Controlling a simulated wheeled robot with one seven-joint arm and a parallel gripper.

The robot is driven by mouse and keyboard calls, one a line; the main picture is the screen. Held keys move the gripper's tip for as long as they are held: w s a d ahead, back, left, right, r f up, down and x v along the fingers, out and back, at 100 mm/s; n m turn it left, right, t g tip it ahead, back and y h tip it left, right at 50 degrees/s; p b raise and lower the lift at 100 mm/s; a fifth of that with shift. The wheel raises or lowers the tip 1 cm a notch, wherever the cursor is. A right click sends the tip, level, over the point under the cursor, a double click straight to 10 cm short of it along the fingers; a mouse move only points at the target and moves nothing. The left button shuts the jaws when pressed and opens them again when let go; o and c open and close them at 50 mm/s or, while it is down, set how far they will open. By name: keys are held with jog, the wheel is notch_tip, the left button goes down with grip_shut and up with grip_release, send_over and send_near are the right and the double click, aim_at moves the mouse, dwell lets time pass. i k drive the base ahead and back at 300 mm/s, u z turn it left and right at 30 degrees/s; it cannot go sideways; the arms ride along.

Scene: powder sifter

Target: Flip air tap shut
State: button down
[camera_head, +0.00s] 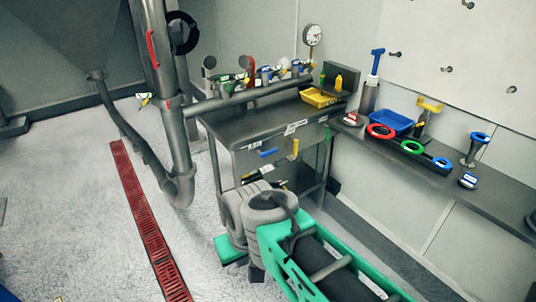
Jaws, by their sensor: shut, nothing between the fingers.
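Two small tap-like handles stand out from the front of the metal cabinet (240,132). One is a blue handle (268,153), lying nearly level. The other is a yellow handle (295,147), standing upright to its right. I cannot tell which one is the air tap. Several coloured valve handles also sit along the pipe manifold (240,97) on top. My gripper (259,172) seems to be the small dark part just above my grey arm links, below the blue handle and apart from it. It appears shut and empty; its fingertips are too small to make out clearly.
A grey pipe (172,110) and a hopper (65,35) stand left. A red floor grate (146,215) runs along the open floor. A wall bench (400,155) at right holds a blue tray (390,122) and coloured rings. A yellow tray (318,97) sits on the cabinet.

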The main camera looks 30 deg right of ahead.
aim_at(262, 155)
jog(key=z, duration=1.85)
jog(key=i, duration=0.95)
jog(key=u, duration=2.6)
